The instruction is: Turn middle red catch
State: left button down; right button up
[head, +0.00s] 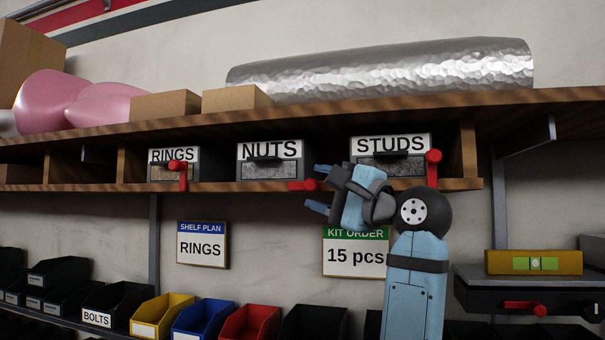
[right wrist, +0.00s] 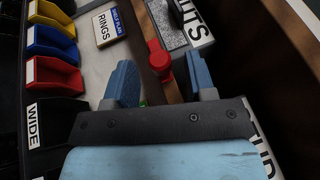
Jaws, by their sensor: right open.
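The middle red catch (head: 303,185) lies sideways at the lower right of the NUTS drawer (head: 268,165), on the shelf edge. My right gripper (head: 319,188) is open, with its blue fingers pointing left toward the catch, one above and one below its level. In the right wrist view the red catch (right wrist: 160,60) shows in the gap between the two fingertips (right wrist: 160,75), with no clear contact. The gripper hides part of the catch's right end in the head view. My left gripper is not in view.
The RINGS drawer's red catch (head: 183,178) and the STUDS drawer's red catch (head: 432,172) hang downward. A KIT ORDER sign (head: 350,262) is just below my gripper; a RINGS sign (head: 202,246) hangs left. Coloured bins (head: 205,318) stand below. Another red handle (head: 523,307) is lower right.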

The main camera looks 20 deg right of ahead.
aim_at(317, 186)
jog(key=shift+p+x, duration=0.55)
jog(key=shift+x, duration=1.65)
jog(key=shift+d, duration=0.1)
jog(key=c, duration=0.8)
